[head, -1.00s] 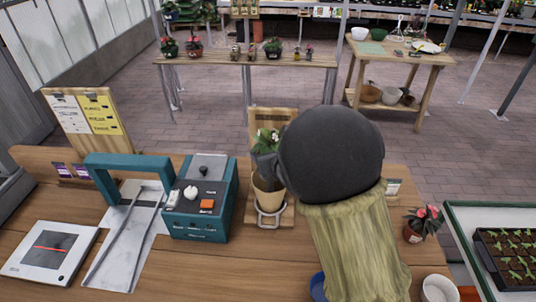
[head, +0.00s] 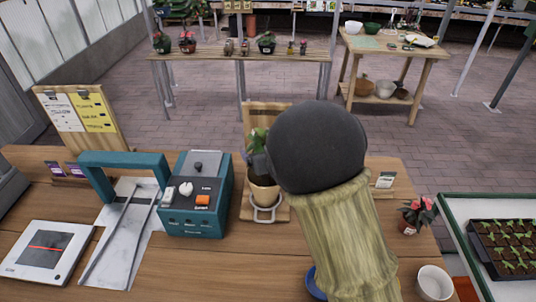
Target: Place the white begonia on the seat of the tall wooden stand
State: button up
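A wooden stand (head: 250,115) with an upright back board stands on the bench, right of the teal machine. A tan pot (head: 264,197) is at its low front part, above a metal ring. Green leaves (head: 257,138) show over the pot, partly behind my arm; no white flowers are clear now. Whether the leaves grow from the tan pot I cannot tell. My gripper (head: 258,164) shows only as a small dark grey part between leaves and pot. My arm's round dark joint hides the rest, so its fingers cannot be seen.
A teal machine (head: 203,215) and a teal-handled metal frame (head: 120,165) stand close on the left. A red-flowered pot (head: 412,218), a white pot (head: 434,284) and a blue bowl (head: 314,285) are to the right. A seedling tray (head: 508,250) lies far right.

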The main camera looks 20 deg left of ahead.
jog(key=b+v, duration=0.3)
jog(key=v, duration=0.9)
jog(key=shift+w, duration=0.1)
dwell(0.5)
jog(key=d+f+m+g+h, duration=0.1)
jog(key=d+f+m+h, duration=0.2)
jog(key=d+m, duration=0.65)
jog(key=d+f+m+g+h, duration=0.1)
jog(key=d+f+m+h, duration=0.2)
jog(key=d+m, duration=0.65)
jog(key=s+d+f+m+g+h, duration=0.1)
jog(key=s+d+m, duration=0.3)
jog(key=m, duration=0.8)
jog(key=s+d+f+m+g+h, duration=0.1)
jog(key=s+d+m+g, duration=0.3)
jog(key=s+m, duration=0.4)
jog(key=d+f+m, duration=0.1)
jog(key=m, duration=0.4)
jog(key=shift+s+f+g+h, duration=0.3)
jog(key=shift+w, duration=0.1)
